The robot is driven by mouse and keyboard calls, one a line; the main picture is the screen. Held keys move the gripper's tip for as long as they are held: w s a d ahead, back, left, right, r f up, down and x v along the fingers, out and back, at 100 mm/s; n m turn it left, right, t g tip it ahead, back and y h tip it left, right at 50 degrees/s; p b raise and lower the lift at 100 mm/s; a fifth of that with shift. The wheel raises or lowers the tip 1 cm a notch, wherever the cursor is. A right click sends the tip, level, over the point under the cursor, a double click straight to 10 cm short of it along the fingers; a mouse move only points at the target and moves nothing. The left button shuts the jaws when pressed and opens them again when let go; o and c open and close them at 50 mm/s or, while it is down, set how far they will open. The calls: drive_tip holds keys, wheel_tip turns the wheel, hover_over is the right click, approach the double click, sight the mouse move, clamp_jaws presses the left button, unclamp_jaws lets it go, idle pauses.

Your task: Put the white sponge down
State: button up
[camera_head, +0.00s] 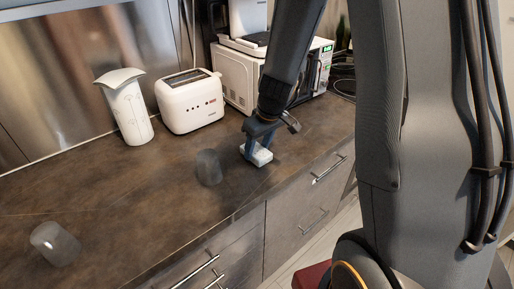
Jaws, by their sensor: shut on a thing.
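The white sponge (258,155) is a small pale block at the right part of the dark countertop (150,210), close to its front edge. My gripper (259,146) points down over it, with its bluish fingers shut on the sponge. The sponge looks at or very near the counter surface; I cannot tell whether it touches. The upper part of the sponge is partly hidden by the fingers.
A dark cup (208,168) stands just left of the sponge. Another grey cup (55,244) is at the front left. A toaster (190,101), a white pitcher (127,107) and a microwave (237,77) line the back. Drawers (300,205) are below. The middle-left counter is clear.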

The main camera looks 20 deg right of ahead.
drive_tip(key=shift+f, duration=0.15)
drive_tip(key=o, duration=0.9)
drive_tip(key=shift+o, duration=0.2)
drive_tip(key=shift+r, duration=0.3)
drive_tip(key=b+v, duration=0.1)
drive_tip(key=v, duration=1.1)
drive_tip(key=s+f+m+g, duration=0.1)
drive_tip(key=s+f+m, duration=0.1)
drive_tip(key=s, duration=0.5)
drive_tip(key=s+a+f+m+g+h, duration=0.1)
drive_tip(key=s+f+m, duration=0.1)
drive_tip(key=s+f, duration=0.2)
drive_tip(key=s, duration=0.3)
drive_tip(key=shift+a+m, duration=0.3)
